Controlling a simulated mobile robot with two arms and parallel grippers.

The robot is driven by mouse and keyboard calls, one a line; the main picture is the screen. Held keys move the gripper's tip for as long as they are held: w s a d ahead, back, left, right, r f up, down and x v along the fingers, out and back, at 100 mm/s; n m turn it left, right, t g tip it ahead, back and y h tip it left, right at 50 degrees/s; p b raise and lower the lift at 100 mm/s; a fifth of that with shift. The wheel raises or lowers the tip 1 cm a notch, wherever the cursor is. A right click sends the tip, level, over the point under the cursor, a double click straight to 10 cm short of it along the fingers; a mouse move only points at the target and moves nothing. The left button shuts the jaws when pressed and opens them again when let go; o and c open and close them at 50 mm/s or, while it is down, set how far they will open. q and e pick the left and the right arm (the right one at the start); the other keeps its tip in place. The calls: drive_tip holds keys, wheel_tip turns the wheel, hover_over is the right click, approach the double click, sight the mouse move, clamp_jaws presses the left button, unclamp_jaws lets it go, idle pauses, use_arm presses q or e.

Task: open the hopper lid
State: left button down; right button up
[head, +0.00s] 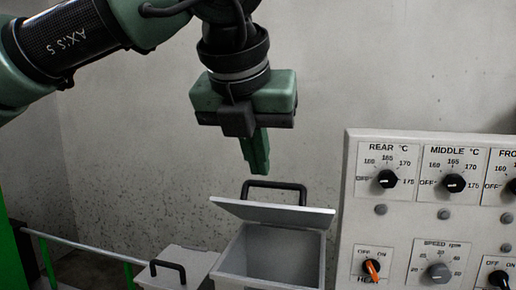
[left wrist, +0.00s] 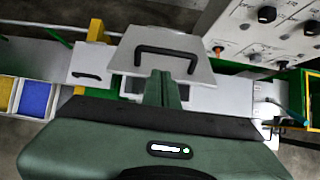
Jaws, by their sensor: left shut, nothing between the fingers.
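The grey hopper (head: 276,252) stands below my left gripper in the head view. Its lid (head: 272,213) is raised and tilted, and the hopper's inside shows beneath its near edge. A black bar handle (head: 274,185) stands on the lid's upper face. The lid (left wrist: 195,66) and its handle (left wrist: 167,50) also show in the left wrist view, just beyond my fingers. My left gripper (head: 260,170) points down with its fingers closed, empty, a little above the handle in the picture. Its fingers (left wrist: 163,88) overlap the lid's near edge in the wrist view; I cannot tell whether they touch it. My right gripper is out of view.
A control panel (head: 428,215) with several knobs stands right of the hopper. A lower grey lid with a black handle (head: 168,268) is at the left. A rail (head: 80,245) runs at the far left. Blue (left wrist: 36,98) and yellow bins show in the wrist view.

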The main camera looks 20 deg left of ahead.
sight(264, 204)
use_arm(q)
drive_tip(key=p+x, duration=0.1)
drive_tip(key=x, duration=0.4)
drive_tip(key=shift+w+f, duration=0.2)
drive_tip(key=shift+w, duration=0.1)
drive_tip(key=shift+w+f, duration=0.1)
drive_tip(key=shift+f, duration=0.2)
drive_tip(key=shift+w+r+p, duration=0.1)
drive_tip(key=shift+p, duration=0.2)
drive_tip(key=shift+w+r+g+p, duration=0.3)
drive_tip(key=shift+r+g+p, duration=0.1)
drive_tip(key=shift+r+p, duration=0.2)
drive_tip(key=w+r+p, duration=0.2)
drive_tip(key=w+p, duration=0.3)
drive_tip(key=w, duration=0.3)
drive_tip(key=w+r+p, duration=0.3)
drive_tip(key=w+p, duration=0.2)
drive_tip(key=w, duration=0.3)
drive_tip(key=shift+w+g, duration=0.25)
drive_tip(key=shift+g, duration=0.15)
